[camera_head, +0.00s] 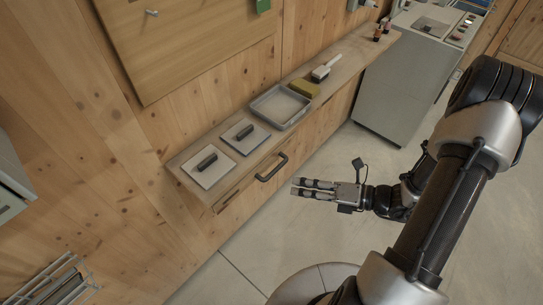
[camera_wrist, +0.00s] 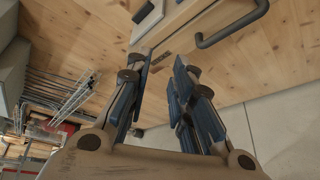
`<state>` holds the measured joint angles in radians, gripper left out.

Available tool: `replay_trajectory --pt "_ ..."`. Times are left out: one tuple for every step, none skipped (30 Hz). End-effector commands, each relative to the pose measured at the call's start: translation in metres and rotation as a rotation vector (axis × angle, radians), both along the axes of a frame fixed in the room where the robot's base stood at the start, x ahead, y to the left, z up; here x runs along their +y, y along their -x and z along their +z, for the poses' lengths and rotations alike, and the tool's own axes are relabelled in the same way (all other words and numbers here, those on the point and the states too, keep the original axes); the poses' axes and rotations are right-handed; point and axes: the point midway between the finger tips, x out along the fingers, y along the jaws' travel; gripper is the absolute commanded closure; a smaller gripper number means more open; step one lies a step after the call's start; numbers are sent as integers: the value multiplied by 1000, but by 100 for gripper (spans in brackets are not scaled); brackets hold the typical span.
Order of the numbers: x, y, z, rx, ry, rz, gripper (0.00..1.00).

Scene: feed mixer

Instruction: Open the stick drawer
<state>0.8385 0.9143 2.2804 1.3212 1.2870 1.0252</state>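The stick drawer (camera_head: 248,183) is a wooden front under the wall shelf, and it looks shut. Its dark bar handle (camera_head: 271,168) runs along the front, and the handle also shows at the upper right of the wrist view (camera_wrist: 235,25). My gripper (camera_head: 295,187) is to the right of the handle in the head view, apart from it, with its fingers pointing left. In the wrist view my gripper (camera_wrist: 163,70) has its fingers spread with nothing between them. The drawer's inside is hidden.
A grey machine (camera_head: 405,80) stands beyond. The floor before the drawer is clear.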

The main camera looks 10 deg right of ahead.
Motion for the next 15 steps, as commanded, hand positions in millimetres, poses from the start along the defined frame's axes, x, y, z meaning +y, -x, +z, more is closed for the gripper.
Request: replay_trajectory --pt "-11 0 -13 71 -83 -102 79" --pt "-17 -1 -20 107 -125 -159 79" --pt "-24 -2 -30 152 -178 -227 79" --pt "-29 -2 -37 181 -214 -274 79" --pt "-33 -2 -43 206 -246 -313 79" --pt "-38 -2 -51 235 -283 -361 79" --pt "-42 -1 -56 253 -305 -391 79" --pt "-44 0 -60 268 -326 -415 79" --pt "-47 0 -64 284 -346 -442 79" --pt "-48 0 -67 293 -358 -455 79" --pt "-49 0 -69 299 -366 -465 79" --pt "-49 -1 -71 305 -375 -475 79" --pt "-48 -2 -72 308 -378 -478 79" --pt "-47 -4 -73 309 -380 -479 79" --pt "-45 -7 -74 310 -380 -480 79"
